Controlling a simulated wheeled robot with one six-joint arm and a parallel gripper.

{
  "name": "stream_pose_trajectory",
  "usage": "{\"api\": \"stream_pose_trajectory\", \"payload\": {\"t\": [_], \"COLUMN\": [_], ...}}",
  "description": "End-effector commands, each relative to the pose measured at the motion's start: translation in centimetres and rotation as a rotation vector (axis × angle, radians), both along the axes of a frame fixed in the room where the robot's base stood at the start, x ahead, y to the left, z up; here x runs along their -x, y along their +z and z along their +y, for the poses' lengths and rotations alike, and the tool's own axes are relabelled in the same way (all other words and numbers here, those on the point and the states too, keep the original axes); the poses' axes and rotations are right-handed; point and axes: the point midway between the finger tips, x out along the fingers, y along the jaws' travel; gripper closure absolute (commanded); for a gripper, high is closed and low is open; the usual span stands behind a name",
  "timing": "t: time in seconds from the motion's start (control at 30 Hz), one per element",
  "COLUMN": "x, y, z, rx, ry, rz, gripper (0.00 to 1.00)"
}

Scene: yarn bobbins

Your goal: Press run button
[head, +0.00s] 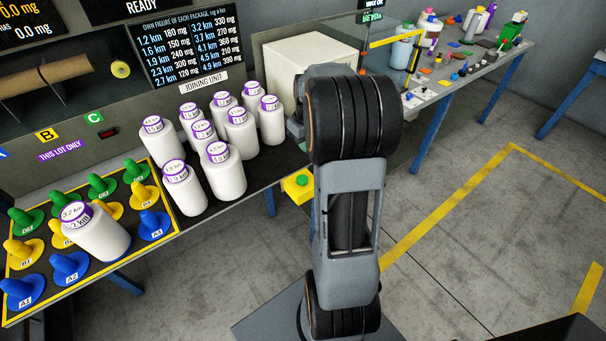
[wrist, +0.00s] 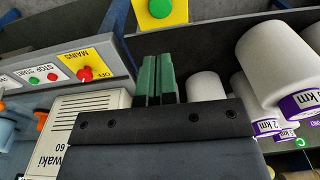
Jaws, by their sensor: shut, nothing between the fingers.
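A green round button on a yellow box (head: 303,180) sits at the front edge of the bench, left of my arm, in the head view. I can read no label on it. In the wrist view the green button (wrist: 160,8) on its yellow box is at the top edge, partly cut off. My gripper (wrist: 159,62) shows in the wrist view as two dark green fingers, shut and empty. The fingertips point toward the yellow box and are apart from it. In the head view my own arm hides the fingers.
White bobbins with purple labels (head: 225,175) stand on the bench left of my arm; some show close right of the fingers in the wrist view (wrist: 272,62). A STOP/START panel and a yellow MAINS switch (wrist: 86,72) are at left. Pegs (head: 70,265) fill the left board.

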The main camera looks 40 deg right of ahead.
Motion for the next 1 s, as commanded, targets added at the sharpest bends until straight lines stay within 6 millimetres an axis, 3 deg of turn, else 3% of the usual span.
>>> {"api": "stream_pose_trajectory", "payload": {"t": [0.2, 0.37, 0.8, 1.0], "x": [0.0, 0.0, -0.5, -0.6], "y": [-0.1, -1.4, -9.3, -12.1], "z": [0.0, 0.1, 0.2, 0.3], "rx": [0.0, -0.001, -0.002, -0.001], "ry": [-0.001, -0.002, -0.002, -0.003], "rz": [0.0, 0.003, 0.004, 0.002], "gripper": [1.0, 1.0, 1.0, 1.0]}}
